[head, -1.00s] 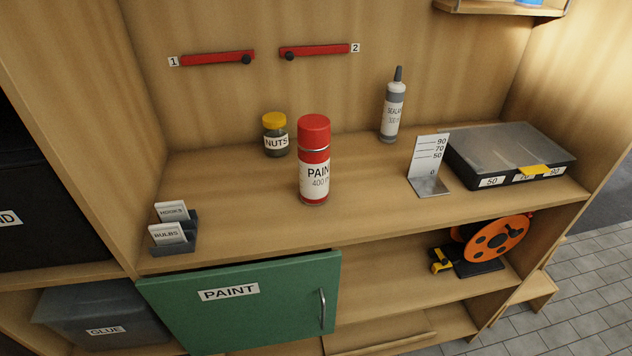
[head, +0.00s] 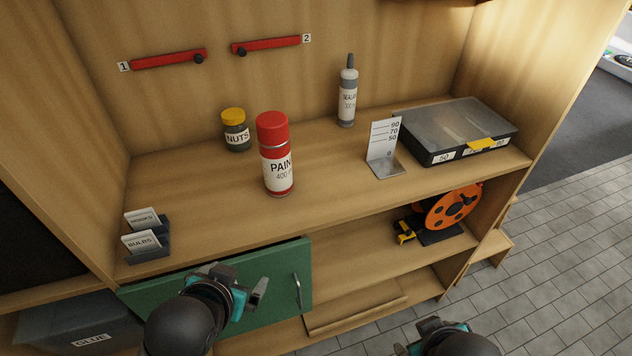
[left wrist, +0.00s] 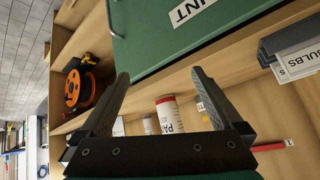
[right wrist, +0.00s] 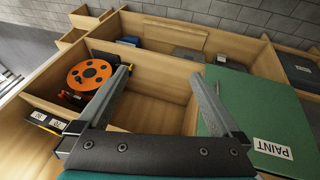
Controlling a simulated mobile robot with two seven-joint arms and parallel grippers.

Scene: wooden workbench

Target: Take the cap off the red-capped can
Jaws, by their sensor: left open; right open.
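The red-capped paint can (head: 278,168) stands upright on the workbench top, its red cap (head: 272,127) on it. In the left wrist view the can (left wrist: 168,115) shows beyond the fingers, its top cut off from sight by the gripper body. My left gripper (head: 258,290) is in front of the green door, below and in front of the can, open and empty. In the left wrist view its fingers (left wrist: 160,85) are spread apart. My right gripper is low at the bottom edge of the head view, right of the door; its fingers (right wrist: 160,85) are spread and empty in the right wrist view.
A nuts jar (head: 236,136) stands behind left of the can, a sealant bottle (head: 347,100) behind right. A metal gauge (head: 384,150) and a lidded case (head: 455,135) are to the right. Card holders (head: 148,240) sit at left. The green door (head: 265,262) is below the worktop edge.

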